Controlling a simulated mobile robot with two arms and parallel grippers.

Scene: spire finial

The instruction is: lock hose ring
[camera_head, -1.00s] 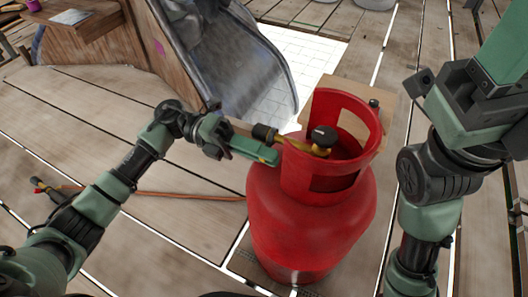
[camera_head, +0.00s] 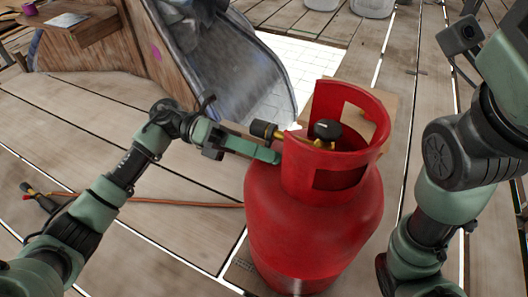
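A red gas cylinder (camera_head: 312,225) stands upright with a cut-out collar around its valve. A black knob (camera_head: 327,130) sits on the brass valve inside the collar. A black ring-like fitting (camera_head: 263,129) with brass behind it sticks out of the collar's left side. My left gripper (camera_head: 268,152) is at that side, its green finger just below the fitting and close to the collar. Whether it touches or grips the fitting cannot be told. An orange hose (camera_head: 185,203) lies on the floor and passes behind the cylinder. My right arm is at the right; its fingertips do not show.
A torch-like tool (camera_head: 40,200) lies at the hose's left end. A wooden structure (camera_head: 88,45) and a grey curved sheet (camera_head: 235,65) stand behind my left arm. Pale buckets (camera_head: 370,7) stand at the back.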

